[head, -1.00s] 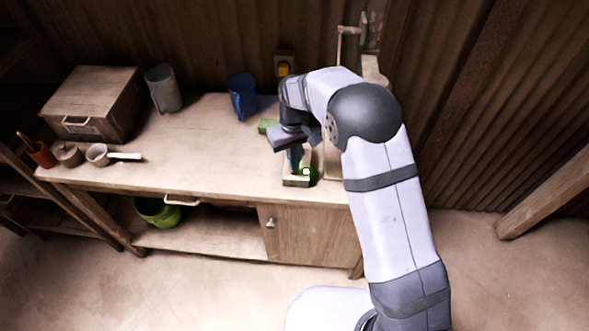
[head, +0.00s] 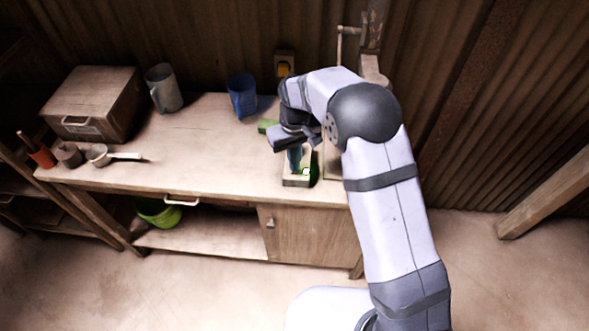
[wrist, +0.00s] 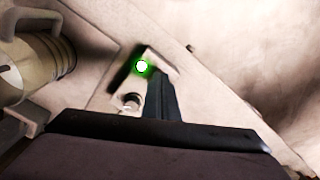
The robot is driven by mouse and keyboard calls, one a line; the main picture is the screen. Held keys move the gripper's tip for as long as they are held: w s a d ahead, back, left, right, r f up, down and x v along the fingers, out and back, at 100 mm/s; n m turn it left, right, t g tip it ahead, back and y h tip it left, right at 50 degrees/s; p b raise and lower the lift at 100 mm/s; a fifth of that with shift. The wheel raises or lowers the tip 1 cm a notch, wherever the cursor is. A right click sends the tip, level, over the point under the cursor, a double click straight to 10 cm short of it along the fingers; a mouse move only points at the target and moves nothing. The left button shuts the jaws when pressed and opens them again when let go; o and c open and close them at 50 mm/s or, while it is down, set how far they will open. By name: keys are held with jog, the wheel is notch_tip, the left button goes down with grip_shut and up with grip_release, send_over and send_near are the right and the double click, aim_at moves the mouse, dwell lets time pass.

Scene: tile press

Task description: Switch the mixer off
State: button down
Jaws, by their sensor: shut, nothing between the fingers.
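A small pale switch box (head: 291,182) sits near the front edge of the bench, with a lit green lamp (head: 306,171) on it. The box (wrist: 157,60) and its glowing lamp (wrist: 141,66) also show in the wrist view, with a small round knob or button (wrist: 131,101) nearer me. My gripper (head: 295,162) points down over the box, its fingers shut and empty. In the wrist view the fingers (wrist: 160,85) lie just right of the knob and lamp; I cannot tell whether they touch the box. The mixer itself is not clearly identifiable.
A metal cylindrical vessel or machine part (wrist: 35,65) stands left in the wrist view.

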jog(key=shift+f+b, duration=0.55)
jog(key=shift+f, duration=0.35)
dwell(0.6)
jog(key=shift+r, duration=0.1)
jog(key=shift+r+p, duration=2.7)
jog(key=shift+r, duration=0.75)
jog(key=shift+w, duration=0.2)
jog(key=s+d+f+m+g+h, duration=0.15)
jog(key=s+d, duration=0.25)
jog(key=s, duration=0.4)
jog(key=s+d+f+g+y, duration=0.1)
jog(key=s+d+f, duration=0.25)
jog(key=s, duration=0.45)
jog(key=s+d+r+m, duration=0.2)
jog(key=s+d+r, duration=0.3)
jog(key=s+d, duration=0.45)
jog(key=w+d+r+m+t+b, duration=0.1)
jog(key=w+d+r+m+t, duration=0.1)
jog(key=r, duration=0.3)
jog(key=shift+d, duration=0.6)
